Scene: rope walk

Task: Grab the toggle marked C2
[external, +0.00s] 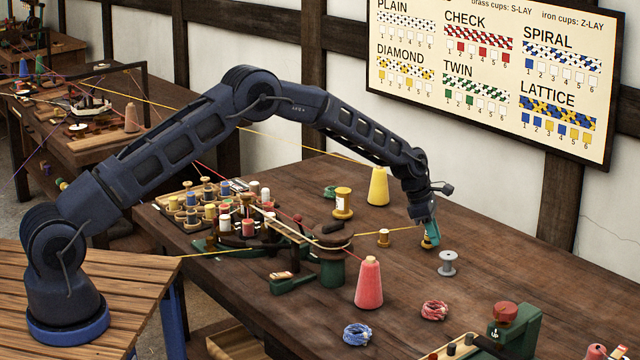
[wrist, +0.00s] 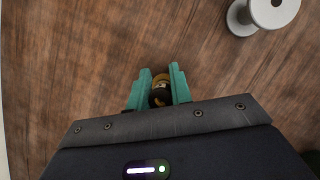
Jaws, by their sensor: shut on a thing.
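My gripper (external: 430,226) is low over the right half of the brown table, pointing down. In the wrist view its two teal fingers (wrist: 159,88) are closed around a small brass-and-black piece (wrist: 160,98). The same piece shows as a bit of yellow (external: 427,242) under the fingertips in the external view. The fingers cover most of it, and I cannot read any marking on it, so I cannot tell whether it is the toggle C2. A yellow cord runs from the left to the gripper's tip.
A yellow cone (external: 377,186) and a red cone (external: 369,283) stand nearby. A tray of bobbins and a green-posted device (external: 333,262) fill the left.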

